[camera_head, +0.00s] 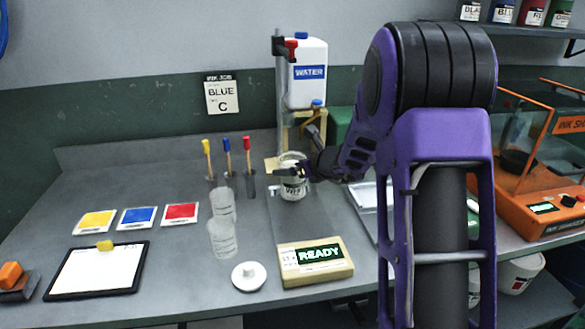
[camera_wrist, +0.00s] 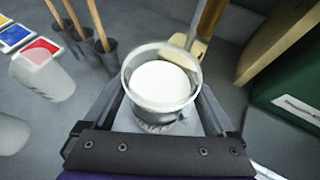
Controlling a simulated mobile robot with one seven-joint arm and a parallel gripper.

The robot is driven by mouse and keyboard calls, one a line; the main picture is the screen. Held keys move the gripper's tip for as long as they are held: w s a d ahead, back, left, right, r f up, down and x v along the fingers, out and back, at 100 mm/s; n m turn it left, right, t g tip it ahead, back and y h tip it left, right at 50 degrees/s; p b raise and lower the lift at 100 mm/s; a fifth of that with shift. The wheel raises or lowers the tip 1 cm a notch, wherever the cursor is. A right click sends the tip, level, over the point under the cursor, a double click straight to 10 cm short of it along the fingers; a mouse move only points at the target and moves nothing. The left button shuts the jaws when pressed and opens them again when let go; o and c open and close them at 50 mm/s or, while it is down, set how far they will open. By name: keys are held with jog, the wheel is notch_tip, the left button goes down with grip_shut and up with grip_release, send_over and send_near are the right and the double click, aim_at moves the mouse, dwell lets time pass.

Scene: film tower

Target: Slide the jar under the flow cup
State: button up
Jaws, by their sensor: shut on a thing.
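The jar (camera_head: 293,188) is a short clear-walled vessel with dark lettering, upright at the foot of the stand. In the wrist view the jar (camera_wrist: 162,104) has a round rim and a white surface inside. My gripper (camera_head: 296,173) reaches it from the right and is shut on it, with one finger on each side of the jar in the wrist view (camera_wrist: 162,112). I cannot clearly make out the flow cup. A wooden-toned piece (camera_wrist: 188,47) stands just beyond the jar's rim, and my arm hides part of that area.
A white WATER container (camera_head: 306,76) sits high on the stand. A READY display block (camera_head: 315,262) lies in front of the jar. Clear cups (camera_head: 222,238) and several paint brushes (camera_head: 227,155) are to the left. An orange machine (camera_head: 540,180) stands right.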

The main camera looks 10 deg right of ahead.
jog(key=shift+w, duration=0.1)
dwell(0.3)
jog(key=o, duration=1.6)
jog(key=shift+f, duration=0.1)
jog(key=shift+c, duration=0.2)
jog(key=p+v, duration=0.2)
jog(key=v, duration=1.5)
jog(key=shift+r, duration=0.2)
